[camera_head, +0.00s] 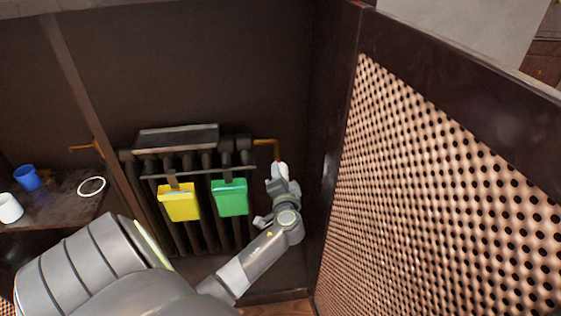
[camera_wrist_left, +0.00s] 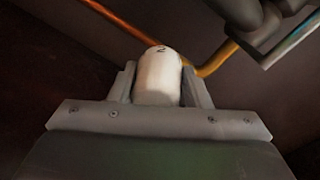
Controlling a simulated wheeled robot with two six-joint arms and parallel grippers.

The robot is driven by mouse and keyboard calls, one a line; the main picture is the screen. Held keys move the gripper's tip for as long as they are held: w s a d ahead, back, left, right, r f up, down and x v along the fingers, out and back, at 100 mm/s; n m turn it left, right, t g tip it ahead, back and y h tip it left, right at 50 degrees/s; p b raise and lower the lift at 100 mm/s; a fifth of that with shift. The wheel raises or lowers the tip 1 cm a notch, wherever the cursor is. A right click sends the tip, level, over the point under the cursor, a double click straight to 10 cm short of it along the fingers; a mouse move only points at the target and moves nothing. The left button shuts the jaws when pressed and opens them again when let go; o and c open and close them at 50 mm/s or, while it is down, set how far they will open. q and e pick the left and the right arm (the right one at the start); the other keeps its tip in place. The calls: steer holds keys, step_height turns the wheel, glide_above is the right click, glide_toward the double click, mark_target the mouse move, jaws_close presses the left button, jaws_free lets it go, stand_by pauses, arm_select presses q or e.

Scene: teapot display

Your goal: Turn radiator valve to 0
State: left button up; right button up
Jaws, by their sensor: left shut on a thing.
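The radiator valve (camera_wrist_left: 158,78) is a white rounded knob with a dark "2" on its top edge in the left wrist view. My left gripper (camera_wrist_left: 160,88) is shut on it, one finger on each side. In the head view my left gripper (camera_head: 281,170) is at the right end of the dark radiator (camera_head: 200,230), just below a copper pipe (camera_head: 267,141). There the valve is mostly hidden by the gripper. My right gripper does not show.
A yellow container (camera_head: 179,204) and a green container (camera_head: 230,198) hang on the radiator front. A perforated door panel (camera_head: 440,200) stands close on the right. A blue cup (camera_head: 27,178), a white cup (camera_head: 9,208) and a white ring (camera_head: 92,186) are on the left shelf.

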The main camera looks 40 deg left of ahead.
arm_select(q)
steer(key=shift+w+m+p, duration=0.1)
steer(key=shift+m+p, duration=0.9)
steer(key=shift+m, duration=1)
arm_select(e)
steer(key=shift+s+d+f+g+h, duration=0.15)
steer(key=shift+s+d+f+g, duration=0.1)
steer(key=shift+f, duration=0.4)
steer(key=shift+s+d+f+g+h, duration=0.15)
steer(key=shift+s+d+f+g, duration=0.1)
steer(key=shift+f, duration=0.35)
arm_select(q)
steer(key=o, duration=1)
steer(key=shift+d, duration=0.1)
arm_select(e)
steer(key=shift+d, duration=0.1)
